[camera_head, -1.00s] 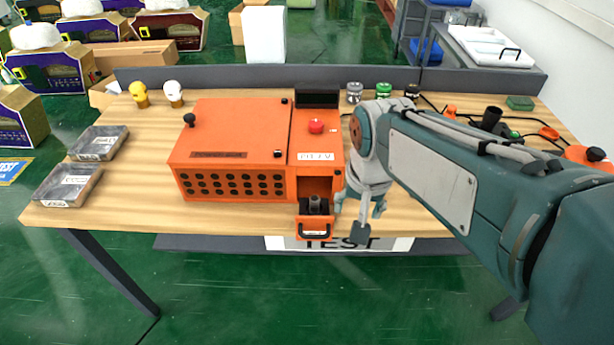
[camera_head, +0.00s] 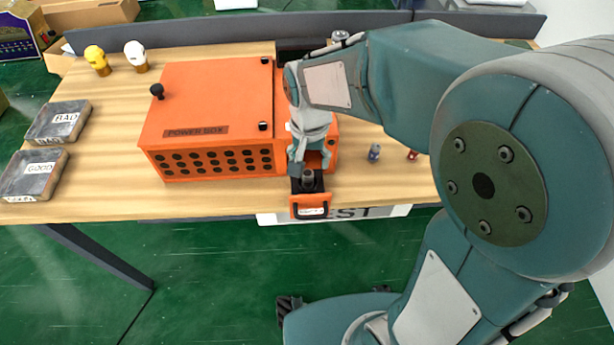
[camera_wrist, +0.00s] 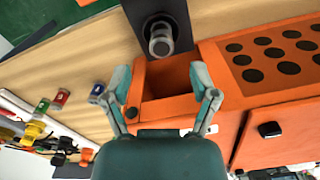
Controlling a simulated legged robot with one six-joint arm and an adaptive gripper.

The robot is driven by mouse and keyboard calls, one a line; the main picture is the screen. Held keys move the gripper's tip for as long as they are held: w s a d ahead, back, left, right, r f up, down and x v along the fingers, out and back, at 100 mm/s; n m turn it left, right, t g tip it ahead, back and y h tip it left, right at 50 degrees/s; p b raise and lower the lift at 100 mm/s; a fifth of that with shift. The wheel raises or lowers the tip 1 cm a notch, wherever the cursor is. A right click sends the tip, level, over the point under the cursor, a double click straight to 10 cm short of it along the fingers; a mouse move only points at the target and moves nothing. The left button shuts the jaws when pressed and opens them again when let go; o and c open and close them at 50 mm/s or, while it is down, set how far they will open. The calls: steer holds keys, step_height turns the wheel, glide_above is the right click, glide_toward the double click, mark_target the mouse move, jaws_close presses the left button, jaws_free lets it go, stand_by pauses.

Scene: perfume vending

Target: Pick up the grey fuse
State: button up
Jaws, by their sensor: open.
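The grey fuse (camera_head: 308,180) stands upright in the open drawer (camera_head: 310,209) at the front of the orange power box (camera_head: 210,115). In the wrist view the fuse (camera_wrist: 160,40) is a grey cylinder in the dark drawer, beyond my fingertips. My gripper (camera_head: 299,166) is just behind and above the fuse in the head view, partly over the box's drawer opening. In the wrist view my gripper (camera_wrist: 157,93) is open and empty, its two fingers spread wide on either side of the fuse's line. The fuse is apart from the fingers.
Two trays, marked BAD (camera_head: 57,122) and GOOD (camera_head: 35,175), lie at the table's left. Yellow (camera_head: 97,60) and white (camera_head: 136,56) bulbs stand behind them. A small blue item (camera_head: 374,152) and a red one (camera_head: 412,155) stand right of the box.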

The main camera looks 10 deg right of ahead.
mark_target(307, 173)
steer(key=f, duration=0.5)
steer(key=shift+s+a+f, duration=0.1)
steer(key=shift+s+a, duration=0.05)
steer(key=shift+a, duration=0.05)
jaws_close()
